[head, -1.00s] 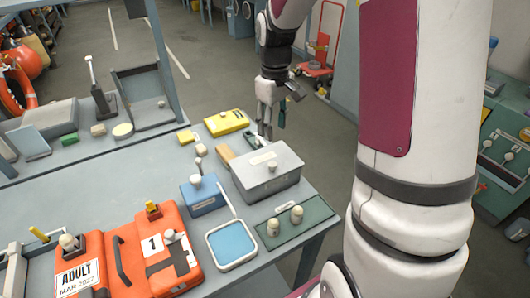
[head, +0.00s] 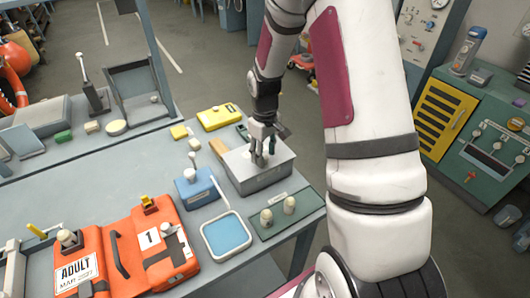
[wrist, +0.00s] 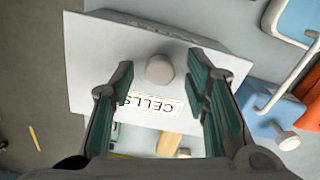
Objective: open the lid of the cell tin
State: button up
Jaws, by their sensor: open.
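The cell tin (head: 262,178) is a grey box on the bench, its lid shut. In the wrist view the lid (wrist: 90,60) shows a label reading "CELLS" and a round pale knob (wrist: 159,68). My gripper (head: 264,154) is above the tin, pointing down. In the wrist view my gripper (wrist: 165,95) is open, its two green-padded fingers apart on either side, with the knob between them and a little beyond their tips in the picture. I cannot tell how high the fingertips are above the lid. In the head view the fingers partly hide the knob.
Left of the tin stand a blue box with a knob (head: 195,186) and a blue-topped tray (head: 228,235). A green mat (head: 268,226) with two pale knobs lies in front. A yellow case (head: 219,117) is behind, an orange case (head: 120,255) at front left.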

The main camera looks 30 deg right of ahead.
jog(key=shift+c, duration=0.2)
grip_shut()
